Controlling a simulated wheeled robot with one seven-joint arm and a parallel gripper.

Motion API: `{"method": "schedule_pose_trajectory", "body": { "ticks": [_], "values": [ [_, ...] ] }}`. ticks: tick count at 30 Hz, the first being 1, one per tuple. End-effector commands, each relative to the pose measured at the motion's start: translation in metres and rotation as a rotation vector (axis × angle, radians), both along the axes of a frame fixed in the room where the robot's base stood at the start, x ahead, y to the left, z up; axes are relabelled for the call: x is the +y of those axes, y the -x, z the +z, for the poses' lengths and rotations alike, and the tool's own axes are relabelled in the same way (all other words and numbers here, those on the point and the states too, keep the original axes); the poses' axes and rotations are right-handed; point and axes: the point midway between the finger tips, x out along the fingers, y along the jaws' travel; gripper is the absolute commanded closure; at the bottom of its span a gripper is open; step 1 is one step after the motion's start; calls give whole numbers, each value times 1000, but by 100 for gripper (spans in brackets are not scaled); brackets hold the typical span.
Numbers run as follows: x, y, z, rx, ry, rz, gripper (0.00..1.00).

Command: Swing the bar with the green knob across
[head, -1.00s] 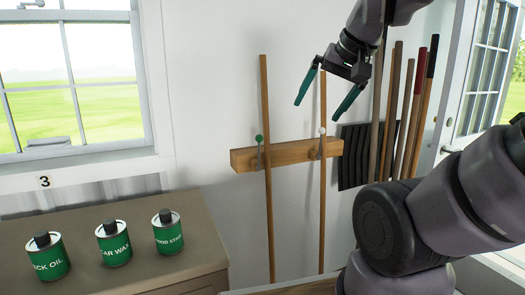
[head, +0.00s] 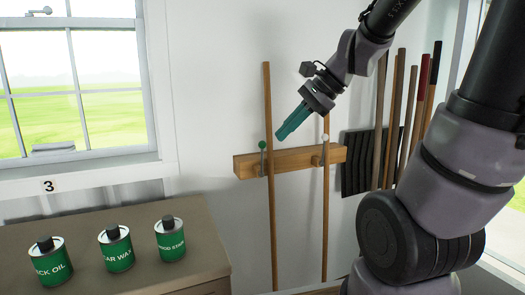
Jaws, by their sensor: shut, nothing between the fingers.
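The bar with the green knob (head: 262,145) is a short metal bar on the left part of a wooden wall rail (head: 294,160). It stands about upright beside a long wooden handle (head: 268,100), with the green knob at its top. A like bar with a white knob (head: 325,138) sits further right on the rail, by a second wooden handle (head: 325,225). My gripper (head: 280,137) is shut and empty. Its teal fingers point down and left, just right of the green knob in the picture. I cannot tell how far it is from the wall.
Several long-handled tools (head: 405,120) and a dark ribbed panel (head: 358,160) stand at the right. A brown cabinet (head: 130,275) at lower left holds green cans: an oil can (head: 50,262), a car wax can (head: 117,248) and a third can (head: 170,238). A window (head: 80,80) is above.

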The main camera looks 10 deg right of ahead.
Motion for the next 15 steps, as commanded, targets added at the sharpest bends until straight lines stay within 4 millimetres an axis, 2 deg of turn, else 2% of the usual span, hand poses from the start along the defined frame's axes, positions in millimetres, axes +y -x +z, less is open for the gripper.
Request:
{"method": "schedule_pose_trajectory", "body": {
  "ticks": [3, 8, 15],
  "values": [
    [13, -25, -12, 205, -201, -184, 100],
    [21, -65, -27, 474, -464, -449, 100],
    [9, -135, -62, 843, -841, -858, 100]
  ]
}}
